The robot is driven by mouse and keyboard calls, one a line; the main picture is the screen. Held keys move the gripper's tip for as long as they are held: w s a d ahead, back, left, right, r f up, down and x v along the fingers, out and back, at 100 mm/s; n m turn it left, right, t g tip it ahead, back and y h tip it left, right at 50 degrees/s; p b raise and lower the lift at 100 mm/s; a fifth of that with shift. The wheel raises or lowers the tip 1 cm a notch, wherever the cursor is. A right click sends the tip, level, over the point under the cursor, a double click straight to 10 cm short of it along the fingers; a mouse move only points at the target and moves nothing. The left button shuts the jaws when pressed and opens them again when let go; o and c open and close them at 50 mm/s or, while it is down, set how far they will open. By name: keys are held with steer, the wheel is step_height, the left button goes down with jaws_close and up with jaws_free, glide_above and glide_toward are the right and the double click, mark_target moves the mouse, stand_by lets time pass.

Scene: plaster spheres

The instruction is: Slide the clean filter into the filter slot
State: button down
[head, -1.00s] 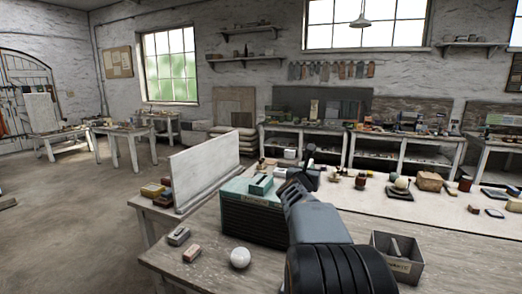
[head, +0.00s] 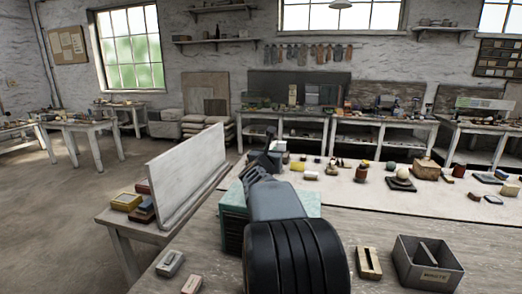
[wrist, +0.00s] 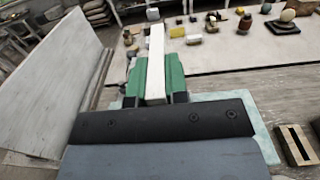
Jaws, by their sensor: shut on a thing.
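A long white bar (wrist: 156,60), apparently the clean filter, is held in my gripper (wrist: 154,98). Green pieces (wrist: 176,72) flank it on both sides; I cannot tell whether they belong to the fingers or the holder. In the head view my gripper (head: 262,163) is above the far side of a teal box (head: 232,212) on the bench, and my arm hides much of the box. The box's pale teal top also shows in the wrist view (wrist: 243,108). I cannot make out the filter slot or whether the bar touches it.
A white upright board (head: 188,178) stands left of the box. A wooden block with a dark slot (head: 360,268) and a grey metal bin (head: 432,275) lie to the right. Several small items and spheres stand on the pale strip behind.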

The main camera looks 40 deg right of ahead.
steer(key=shift+s+d+r, duration=0.1)
steer(key=shift+b, duration=0.45)
steer(key=shift+f, duration=0.25)
step_height(320, 180, down, 4)
steer(key=b, duration=0.5)
steer(key=shift+f+b, duration=0.2)
steer(key=shift+b, duration=0.2)
steer(key=shift+b, duration=0.8)
stand_by(1.5)
steer(key=shift+f+b, duration=2.6)
steer(key=shift+b, duration=0.3)
steer(key=c, duration=1.1)
jaws_free()
steer(key=shift+r, duration=0.1)
steer(key=shift+o, duration=0.2)
steer(key=shift+r, duration=0.1)
